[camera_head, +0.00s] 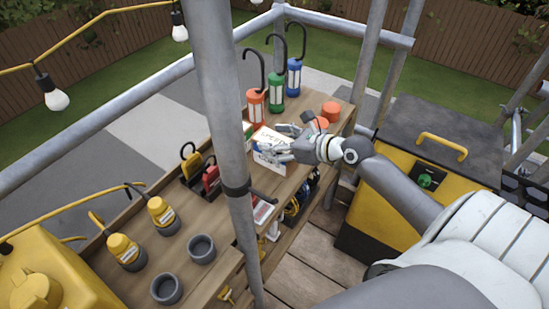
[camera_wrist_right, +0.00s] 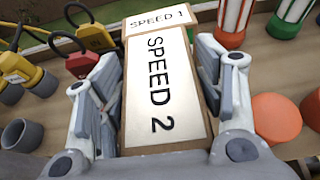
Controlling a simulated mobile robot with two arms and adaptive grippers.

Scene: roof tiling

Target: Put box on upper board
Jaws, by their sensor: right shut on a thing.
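A cardboard box with white labels reading "SPEED 1" and "SPEED 2" (camera_wrist_right: 160,95) sits between the two fingers of my right gripper (camera_wrist_right: 160,105) in the right wrist view. The fingers are shut on its sides. In the head view the white-labelled box (camera_head: 268,147) shows partly behind the fingers of my right gripper (camera_head: 285,146), over the wooden board (camera_head: 222,133). I cannot tell whether the box touches the board. My left gripper is not in view.
Orange, green and blue hooked lanterns (camera_head: 276,91) stand behind the box. Orange cups (camera_head: 331,111) are to the right. A metal pole (camera_head: 228,120) crosses in front.

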